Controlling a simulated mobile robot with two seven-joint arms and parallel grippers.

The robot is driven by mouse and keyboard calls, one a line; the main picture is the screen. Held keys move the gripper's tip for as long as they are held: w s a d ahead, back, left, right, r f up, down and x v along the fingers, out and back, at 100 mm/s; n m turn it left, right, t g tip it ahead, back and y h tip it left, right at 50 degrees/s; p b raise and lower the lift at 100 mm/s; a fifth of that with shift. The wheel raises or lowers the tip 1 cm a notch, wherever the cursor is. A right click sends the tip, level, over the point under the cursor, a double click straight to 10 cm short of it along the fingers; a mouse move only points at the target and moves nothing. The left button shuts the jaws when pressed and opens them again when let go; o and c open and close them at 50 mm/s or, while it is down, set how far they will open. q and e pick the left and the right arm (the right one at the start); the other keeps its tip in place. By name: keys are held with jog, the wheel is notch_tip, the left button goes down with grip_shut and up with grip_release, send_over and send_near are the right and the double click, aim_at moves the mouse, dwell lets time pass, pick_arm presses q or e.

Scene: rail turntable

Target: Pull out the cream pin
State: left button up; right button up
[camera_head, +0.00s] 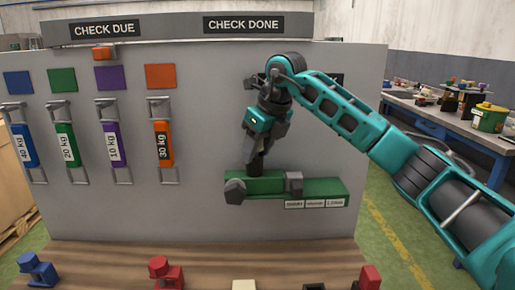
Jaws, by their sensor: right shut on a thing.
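My right gripper (255,160) points down in front of the grey board. It is shut on a dark upright post (257,169) on top of a green block (265,184). The block sits on a longer green rail (325,188), with a grey knob (235,191) at its left end and a grey piece (293,183) to its right. A cream thing (243,285) shows at the bottom edge, mostly cut off; I cannot tell whether it is the cream pin. My left gripper is not in view.
The grey board (205,110) carries blue, green, purple and orange weight-marked hangers (163,143) at left. Small white labels (315,203) sit under the rail. A blue piece (38,268) and red pieces (166,270) stand on the wooden table (110,258) in front.

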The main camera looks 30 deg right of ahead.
jog(key=shift+a+r, duration=0.15)
jog(key=shift+r, duration=0.05)
jog(key=shift+a+r+p, duration=0.1)
jog(key=shift+r+p, duration=1.75)
jog(key=shift+r, duration=0.3)
jog(key=shift+r+p, duration=0.4)
jog(key=shift+r, duration=0.4)
jog(key=shift+r, duration=0.1)
